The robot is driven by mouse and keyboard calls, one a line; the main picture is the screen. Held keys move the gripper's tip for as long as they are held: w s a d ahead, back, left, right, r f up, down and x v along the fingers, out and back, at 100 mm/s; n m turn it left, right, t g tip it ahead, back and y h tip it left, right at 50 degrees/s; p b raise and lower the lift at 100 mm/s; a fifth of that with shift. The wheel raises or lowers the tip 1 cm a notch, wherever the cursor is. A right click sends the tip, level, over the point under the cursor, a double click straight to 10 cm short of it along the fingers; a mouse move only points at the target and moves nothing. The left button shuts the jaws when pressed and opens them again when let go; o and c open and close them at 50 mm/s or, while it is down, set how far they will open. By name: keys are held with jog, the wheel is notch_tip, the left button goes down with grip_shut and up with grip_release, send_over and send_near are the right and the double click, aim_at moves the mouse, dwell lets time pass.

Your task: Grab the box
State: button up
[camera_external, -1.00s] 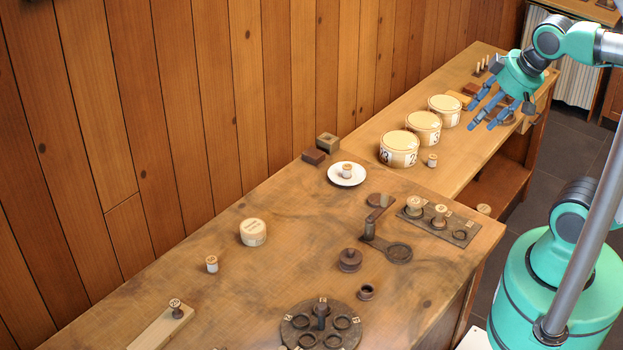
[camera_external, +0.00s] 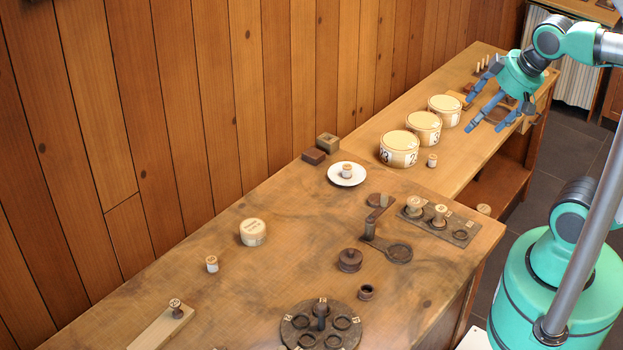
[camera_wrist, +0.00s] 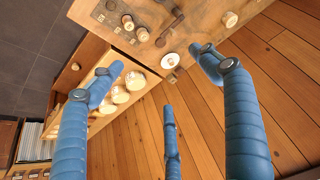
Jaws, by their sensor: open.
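It is unclear which thing is the box. Three round cream lidded boxes with printed sides stand in a row on the far bench: near (camera_external: 398,150), middle (camera_external: 423,128) and far (camera_external: 444,111). A smaller round cream box (camera_external: 253,232) stands on the near bench. A small square brown block (camera_external: 327,143) and a dark reddish block (camera_external: 314,157) sit by the wall. My gripper (camera_external: 484,117) is open and empty, above the far bench's front side, right of the far round box. In the wrist view its three blue fingers (camera_wrist: 157,68) are spread, with nothing between them.
A white plate (camera_external: 358,180) holds a small spool. A dark rack (camera_external: 462,238) with spools, a round holder (camera_external: 300,321), a dark lidded pot (camera_external: 350,260) and a pale board (camera_external: 150,335) occupy the near bench. More small items lie beyond my gripper. The wall borders both benches.

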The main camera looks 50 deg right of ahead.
jog(key=shift+w+r, duration=0.1)
jog(key=m+g+p, duration=0.3)
jog(key=g, duration=0.3)
send_over(253, 228)
notch_tip(253, 228, down, 27)
jog(key=shift+w+f, duration=0.1)
jog(key=shift+f, duration=0.1)
jog(key=shift+f+b, duration=0.65)
jog(key=shift+f, duration=3.6)
